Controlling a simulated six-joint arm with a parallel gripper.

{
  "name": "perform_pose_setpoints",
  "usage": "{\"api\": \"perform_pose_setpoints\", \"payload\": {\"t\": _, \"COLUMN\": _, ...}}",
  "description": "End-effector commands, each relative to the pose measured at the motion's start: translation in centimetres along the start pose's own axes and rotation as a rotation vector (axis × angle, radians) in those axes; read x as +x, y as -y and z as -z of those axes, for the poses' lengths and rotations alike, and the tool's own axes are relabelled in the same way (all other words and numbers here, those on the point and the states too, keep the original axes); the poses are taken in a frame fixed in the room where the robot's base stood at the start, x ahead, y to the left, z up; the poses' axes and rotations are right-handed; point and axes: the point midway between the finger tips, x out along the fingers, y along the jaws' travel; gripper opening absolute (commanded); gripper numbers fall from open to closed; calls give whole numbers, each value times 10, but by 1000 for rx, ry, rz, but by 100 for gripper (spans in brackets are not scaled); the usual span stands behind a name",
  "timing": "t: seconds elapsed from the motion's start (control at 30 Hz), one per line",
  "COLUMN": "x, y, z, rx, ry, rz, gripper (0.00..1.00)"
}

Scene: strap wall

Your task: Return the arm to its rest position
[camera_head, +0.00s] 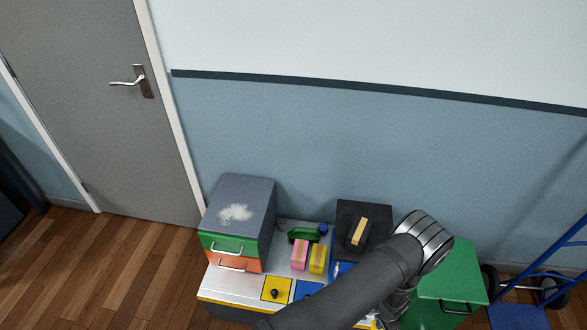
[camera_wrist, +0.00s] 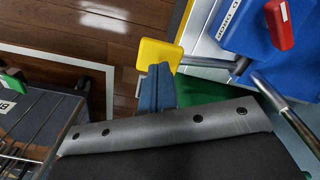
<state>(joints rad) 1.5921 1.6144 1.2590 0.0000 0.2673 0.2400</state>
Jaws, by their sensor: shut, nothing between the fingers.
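My arm (camera_head: 345,287) is dark grey. It reaches in from the lower middle of the head view and bends at a silver joint (camera_head: 428,238) over the bench's right end. From there it drops toward the bottom edge, and my gripper is mostly hidden behind it. In the wrist view, my gripper (camera_wrist: 157,88) shows as blue-grey fingers closed together, with nothing seen held. A yellow square piece (camera_wrist: 158,54) is close to the fingertips in that picture; I cannot tell whether they touch.
The bench (camera_head: 229,282) carries a grey drawer cabinet (camera_head: 238,206), a pink block (camera_head: 299,256), a yellow block (camera_head: 318,259) and a black panel (camera_head: 352,212). A green box (camera_head: 455,276) and a blue hand truck (camera_head: 552,290) stand right. The wrist view shows a red handle (camera_wrist: 279,25). Floor is clear left.

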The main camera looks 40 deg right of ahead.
Motion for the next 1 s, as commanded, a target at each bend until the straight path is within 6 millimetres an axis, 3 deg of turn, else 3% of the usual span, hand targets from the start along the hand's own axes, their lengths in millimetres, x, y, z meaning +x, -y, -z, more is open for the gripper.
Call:
{"api": "perform_pose_setpoints", "payload": {"t": 0.67, "x": -2, "y": 0, "z": 0, "rx": 0, "ry": 1, "rz": 0, "gripper": 0}}
{"api": "perform_pose_setpoints", "payload": {"t": 1.0, "x": 20, "y": 0, "z": -1, "rx": 0, "ry": 2, "rz": 0, "gripper": 0}}
